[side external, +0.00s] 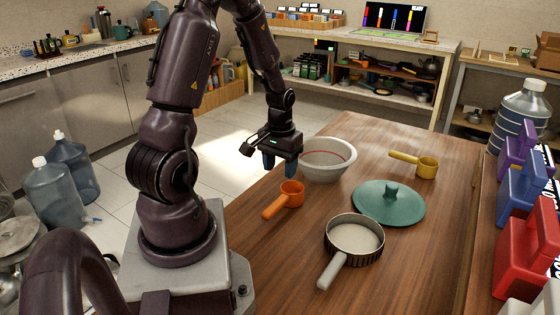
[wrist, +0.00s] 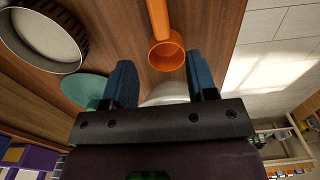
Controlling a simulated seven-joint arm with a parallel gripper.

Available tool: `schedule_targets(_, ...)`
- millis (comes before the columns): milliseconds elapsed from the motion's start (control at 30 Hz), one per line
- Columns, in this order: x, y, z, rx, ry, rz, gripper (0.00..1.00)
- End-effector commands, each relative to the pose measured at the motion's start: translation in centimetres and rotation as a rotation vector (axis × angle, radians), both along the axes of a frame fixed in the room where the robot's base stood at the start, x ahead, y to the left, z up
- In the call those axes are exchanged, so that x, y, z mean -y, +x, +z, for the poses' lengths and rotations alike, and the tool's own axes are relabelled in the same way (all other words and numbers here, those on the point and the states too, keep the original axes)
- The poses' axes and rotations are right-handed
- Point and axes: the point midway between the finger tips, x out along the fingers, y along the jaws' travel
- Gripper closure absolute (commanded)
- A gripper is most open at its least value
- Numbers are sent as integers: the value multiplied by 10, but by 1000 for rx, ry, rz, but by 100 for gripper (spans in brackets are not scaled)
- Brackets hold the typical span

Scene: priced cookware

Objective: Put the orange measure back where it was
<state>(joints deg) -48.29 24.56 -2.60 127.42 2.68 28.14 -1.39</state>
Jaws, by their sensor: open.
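The orange measure (side external: 286,198) stands upright on the wooden table near its left edge, its handle pointing toward the lower left. It also shows in the wrist view (wrist: 164,42), with its cup just beyond the fingertips and its handle running up out of frame. My gripper (side external: 280,169) is open and empty, with blue fingers pointing down. It hangs above the table, behind the orange measure and beside the white bowl. In the wrist view the two fingers (wrist: 160,70) are apart with nothing held between them.
The white bowl (side external: 327,174) is right of my gripper. A teal lid (side external: 405,207), a steel pan (side external: 354,255) with a pale handle and a yellow measure (side external: 427,168) are on the table. Several coloured stands, one red (side external: 525,250), line the right side.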

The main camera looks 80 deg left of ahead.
Motion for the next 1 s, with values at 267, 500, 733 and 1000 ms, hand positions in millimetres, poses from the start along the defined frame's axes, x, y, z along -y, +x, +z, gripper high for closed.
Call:
schedule_targets(267,14,13,38,29,32,-59,48)
schedule_targets(500,96,38,129,164,135,-327,48)
schedule_targets(733,180,15,194,335,188,-590,48)
schedule_targets(1000,224,-19,220,458,190,-757,48)
